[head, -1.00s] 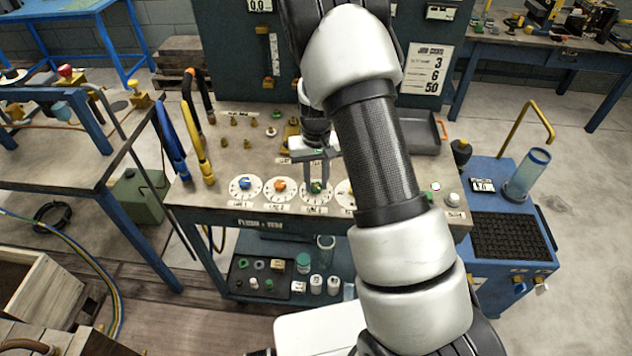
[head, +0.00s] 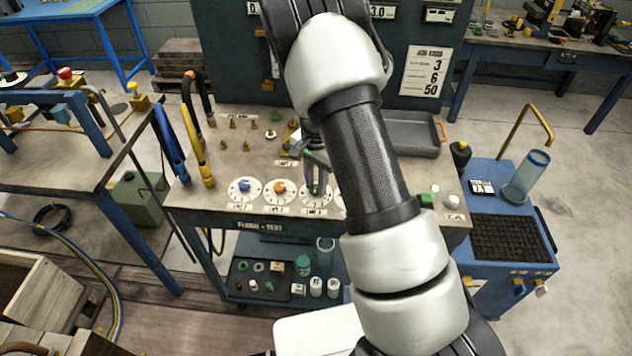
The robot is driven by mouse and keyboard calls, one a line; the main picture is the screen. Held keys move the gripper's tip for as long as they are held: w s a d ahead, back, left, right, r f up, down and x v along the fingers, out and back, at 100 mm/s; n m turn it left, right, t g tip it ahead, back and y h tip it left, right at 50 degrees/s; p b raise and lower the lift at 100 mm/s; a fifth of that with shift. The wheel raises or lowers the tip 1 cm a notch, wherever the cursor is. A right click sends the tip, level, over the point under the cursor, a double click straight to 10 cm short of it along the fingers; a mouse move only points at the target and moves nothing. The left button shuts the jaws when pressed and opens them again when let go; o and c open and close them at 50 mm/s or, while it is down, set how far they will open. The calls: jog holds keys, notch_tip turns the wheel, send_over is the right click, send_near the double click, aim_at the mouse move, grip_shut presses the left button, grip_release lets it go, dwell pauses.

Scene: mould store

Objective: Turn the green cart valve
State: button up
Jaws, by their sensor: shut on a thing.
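The green valve (head: 315,188) sits on a white round dial on the cart's top, the third dial from the left in the row. My gripper (head: 316,182) reaches down onto it from above, its fingers shut around the green knob and partly hiding it. The cart (head: 285,228) has a grey top and a dark front edge. To the left are an orange valve (head: 280,187) and a blue valve (head: 244,185) on their own dials. Another dial to the right is mostly hidden by my arm.
Blue and yellow hose handles (head: 196,148) stand at the cart's left end. Small brass fittings (head: 231,123) stand behind the dials. A grey tray (head: 412,132) lies at the back right. A blue unit with a clear cylinder (head: 527,175) stands right of the cart.

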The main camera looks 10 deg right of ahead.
aim_at(316, 187)
jog(key=shift+m, duration=0.8)
jog(key=o, duration=1)
jog(key=shift+o, duration=0.2)
jog(key=shift+r, duration=0.1)
notch_tip(316, 187, up, 17)
jog(key=shift+r+p, duration=0.15)
jog(key=shift+p, duration=0.3)
